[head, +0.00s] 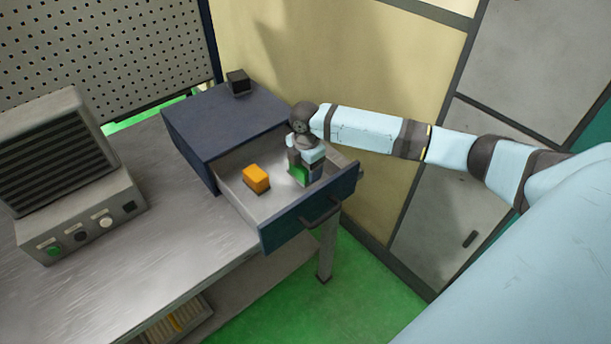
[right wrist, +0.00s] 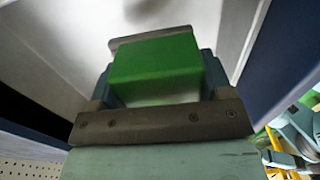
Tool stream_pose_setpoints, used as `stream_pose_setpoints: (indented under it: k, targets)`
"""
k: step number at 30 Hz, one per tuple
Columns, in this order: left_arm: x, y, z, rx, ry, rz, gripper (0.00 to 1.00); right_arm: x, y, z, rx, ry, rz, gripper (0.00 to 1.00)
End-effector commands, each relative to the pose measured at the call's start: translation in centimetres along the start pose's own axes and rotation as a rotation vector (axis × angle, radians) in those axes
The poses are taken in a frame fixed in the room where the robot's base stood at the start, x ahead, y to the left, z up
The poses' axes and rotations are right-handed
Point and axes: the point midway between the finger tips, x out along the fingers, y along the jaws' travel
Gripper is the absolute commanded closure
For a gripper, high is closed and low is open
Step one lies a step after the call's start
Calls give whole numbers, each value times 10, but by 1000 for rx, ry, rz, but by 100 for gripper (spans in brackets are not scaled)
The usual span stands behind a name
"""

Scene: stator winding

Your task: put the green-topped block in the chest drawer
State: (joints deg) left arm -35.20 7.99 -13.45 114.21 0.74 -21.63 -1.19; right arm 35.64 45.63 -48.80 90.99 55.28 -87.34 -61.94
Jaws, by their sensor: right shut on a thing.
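The green-topped block (head: 299,174) is in my right gripper (head: 304,162), inside the open chest drawer (head: 240,201) near its right end. In the right wrist view the block's green face (right wrist: 156,68) shows between the fingers of the gripper (right wrist: 158,85), which is shut on it. I cannot tell whether the block touches the drawer floor. The drawer is pulled out from the dark blue chest (head: 222,125). My left gripper is not in view.
An orange block (head: 256,178) lies in the drawer to the left of my right gripper. A small black block (head: 238,81) stands on the chest. A grey machine (head: 78,190) with a slatted screen stands on the metal bench (head: 160,245) at left.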

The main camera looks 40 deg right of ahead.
Motion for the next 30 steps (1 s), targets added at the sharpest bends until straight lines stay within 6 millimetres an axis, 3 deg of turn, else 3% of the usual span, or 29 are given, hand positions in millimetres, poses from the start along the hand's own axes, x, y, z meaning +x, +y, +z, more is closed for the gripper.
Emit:
stream_pose_setpoints:
  k: [9, 19, 20, 23, 30]
  targets:
    - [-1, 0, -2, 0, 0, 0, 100, 39, 0, 0, 1, -1, -1, 63]
    - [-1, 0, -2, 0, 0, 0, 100, 42, 0, 0, 1, -1, -1, 63]
    - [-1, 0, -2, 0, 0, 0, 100, 43, -1, 0, 0, -1, -2, 26]
    - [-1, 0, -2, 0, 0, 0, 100, 43, -1, 0, 0, -1, -2, 3]
    - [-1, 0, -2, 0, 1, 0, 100, 42, -1, 0, 0, -1, -1, 2]
